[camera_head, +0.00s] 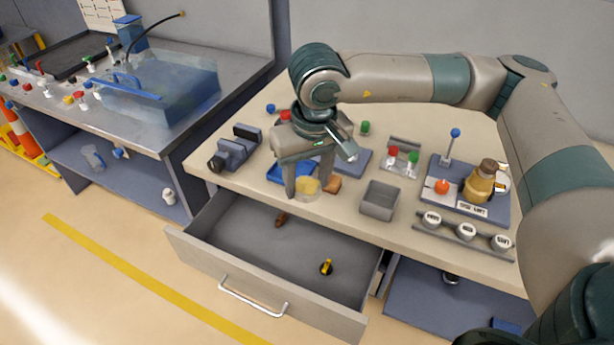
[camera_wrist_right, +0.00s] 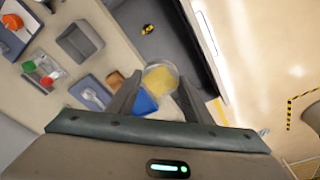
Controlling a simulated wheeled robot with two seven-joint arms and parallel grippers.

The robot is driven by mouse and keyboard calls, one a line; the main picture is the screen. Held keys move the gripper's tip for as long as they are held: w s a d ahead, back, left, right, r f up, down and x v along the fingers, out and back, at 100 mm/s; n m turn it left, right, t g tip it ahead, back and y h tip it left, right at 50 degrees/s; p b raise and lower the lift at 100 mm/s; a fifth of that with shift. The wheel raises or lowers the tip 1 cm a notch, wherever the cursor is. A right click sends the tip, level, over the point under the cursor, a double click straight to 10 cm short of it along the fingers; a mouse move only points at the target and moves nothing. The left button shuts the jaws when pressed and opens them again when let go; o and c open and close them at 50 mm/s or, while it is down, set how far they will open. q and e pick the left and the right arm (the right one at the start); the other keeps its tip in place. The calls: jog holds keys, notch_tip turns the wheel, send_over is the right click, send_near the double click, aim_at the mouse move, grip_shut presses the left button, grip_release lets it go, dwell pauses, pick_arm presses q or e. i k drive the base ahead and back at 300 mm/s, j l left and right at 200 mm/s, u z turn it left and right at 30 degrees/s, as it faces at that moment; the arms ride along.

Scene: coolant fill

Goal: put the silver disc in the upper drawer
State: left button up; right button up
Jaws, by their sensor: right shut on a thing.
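My right gripper (camera_head: 308,184) is above the workbench's front edge, close to the open drawer. It is shut on a round, shiny disc with a yellowish face (camera_head: 307,188). In the right wrist view the disc (camera_wrist_right: 160,77) sits between the two fingertips (camera_wrist_right: 158,88) and has a pale silvery rim. The upper drawer (camera_head: 295,248) is pulled out below the bench top, in front of and below the gripper. A brown item (camera_head: 281,219) and a small yellow-and-black item (camera_head: 326,267) lie in it. My left gripper is out of view.
A grey open bin (camera_head: 380,201), a brown block (camera_head: 332,184) and a blue tray (camera_head: 283,172) are near the gripper. A dark clamp-like device (camera_head: 233,150) stands left. A panel with a bottle (camera_head: 480,182) is right. The drawer's middle floor is clear.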

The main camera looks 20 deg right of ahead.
aim_at(280, 271)
jog(key=i+j+z, duration=0.15)
jog(key=j+z, duration=0.15)
jog(key=i+j+z, duration=0.25)
jog(key=j, duration=0.15)
jog(key=j+z, duration=0.55)
jog(key=j, duration=0.25)
